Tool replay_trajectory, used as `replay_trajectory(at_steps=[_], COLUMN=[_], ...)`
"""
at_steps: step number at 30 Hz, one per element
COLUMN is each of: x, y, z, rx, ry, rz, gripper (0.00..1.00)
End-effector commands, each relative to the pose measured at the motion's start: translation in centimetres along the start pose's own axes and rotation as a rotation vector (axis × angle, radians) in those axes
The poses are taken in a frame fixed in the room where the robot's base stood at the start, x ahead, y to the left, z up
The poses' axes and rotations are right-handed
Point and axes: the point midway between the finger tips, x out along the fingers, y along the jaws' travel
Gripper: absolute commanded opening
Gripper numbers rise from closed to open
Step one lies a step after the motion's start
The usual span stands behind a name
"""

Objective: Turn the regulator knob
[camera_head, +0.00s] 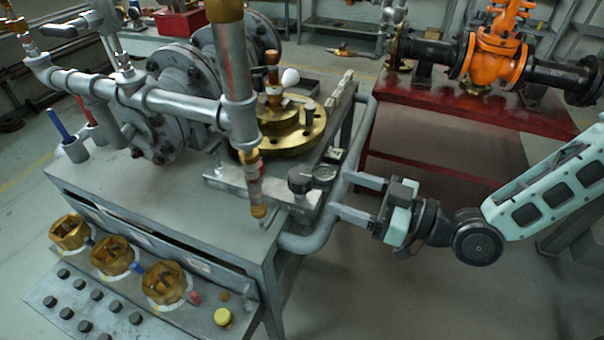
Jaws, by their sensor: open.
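A black regulator knob (300,181) sits on a metal block at the right edge of the grey workbench (130,208). A small round gauge (324,174) is right beside it. My gripper (341,193) comes in from the right with its two fingers spread apart and pointing left toward the knob. The fingertips end a little to the right of the knob, near the bench edge and a grey pipe. The gap between the fingers looks empty, and the gripper appears apart from the knob.
A thick grey pipe (316,240) bends around the bench's right edge. A vertical pipe (236,90) and a brass flange (290,128) stand left of and behind the knob. A red table (450,112) with an orange valve (497,50) stands behind. Floor at lower right is clear.

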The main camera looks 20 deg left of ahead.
Motion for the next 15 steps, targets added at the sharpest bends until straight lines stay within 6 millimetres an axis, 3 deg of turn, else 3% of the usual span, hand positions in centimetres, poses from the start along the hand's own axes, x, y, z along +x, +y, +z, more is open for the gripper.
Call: replay_trajectory(at_steps=[9, 15], x=[6.5, 8.8], y=[-0.1, -0.1], z=[-0.1, 0.0], rx=[0.0, 0.0], ry=[0.0, -0.001], rz=[-0.002, -0.001], gripper=[0.65, 0.65])
